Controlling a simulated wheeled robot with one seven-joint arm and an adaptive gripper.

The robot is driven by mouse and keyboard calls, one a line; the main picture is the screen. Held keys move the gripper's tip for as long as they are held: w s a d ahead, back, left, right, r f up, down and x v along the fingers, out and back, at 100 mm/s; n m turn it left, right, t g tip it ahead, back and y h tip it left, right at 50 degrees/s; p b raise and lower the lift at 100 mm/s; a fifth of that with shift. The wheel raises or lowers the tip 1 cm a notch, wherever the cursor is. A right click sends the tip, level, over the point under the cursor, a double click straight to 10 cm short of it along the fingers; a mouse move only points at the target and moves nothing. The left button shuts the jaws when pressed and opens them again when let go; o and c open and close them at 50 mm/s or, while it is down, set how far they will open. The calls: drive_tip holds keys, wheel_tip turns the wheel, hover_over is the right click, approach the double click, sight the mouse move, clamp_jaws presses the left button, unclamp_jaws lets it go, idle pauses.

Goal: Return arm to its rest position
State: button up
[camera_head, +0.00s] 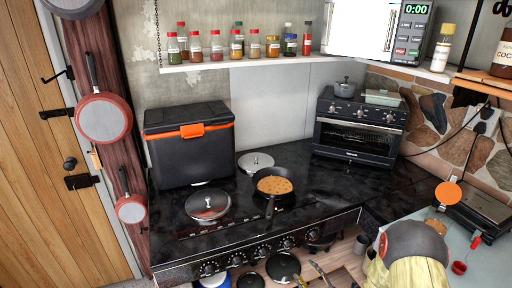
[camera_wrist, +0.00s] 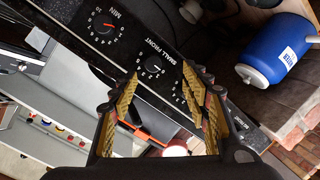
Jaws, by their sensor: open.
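My gripper (camera_wrist: 166,88) shows in the wrist view with its two fingers spread apart and yellow ribbed pads facing inward. Nothing is held between them. Beyond the fingertips is the black stove front (camera_wrist: 122,48) with dials, one labelled "SMALL FRONT". I cannot make out my gripper in the head view, so its place over the counter is not clear there.
The black stove top (camera_head: 310,207) carries a pan with food (camera_head: 273,186), lids and a black cooler box (camera_head: 190,146). A toaster oven (camera_head: 358,128) stands at the back. A blue canister (camera_wrist: 274,50) is right of my gripper in the wrist view.

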drive_tip(key=s+d+f+m+g+h, duration=0.35)
drive_tip(key=s+f+g, duration=0.2)
drive_tip(key=f, duration=0.55)
drive_tip(key=s+d+r+m+g+h, duration=0.25)
drive_tip(key=s+d+m+g, duration=0.25)
drive_tip(key=s, duration=0.3)
drive_tip(key=s+a+r+m, duration=0.1)
drive_tip(key=s+a+r, duration=0.3)
drive_tip(key=r, duration=0.9)
drive_tip(key=s+a+r+m+t, duration=0.1)
drive_tip(key=s+a+r, duration=0.3)
drive_tip(key=r, duration=1)
drive_tip(key=s+a+r+m+y, duration=0.1)
drive_tip(key=s+a+r, duration=0.3)
drive_tip(key=r, duration=0.9)
drive_tip(key=s, duration=0.3)
drive_tip(key=shift+s+a+r+m, duration=0.15)
drive_tip(key=shift+s+r+m, duration=0.15)
drive_tip(key=shift+r+m, duration=0.1)
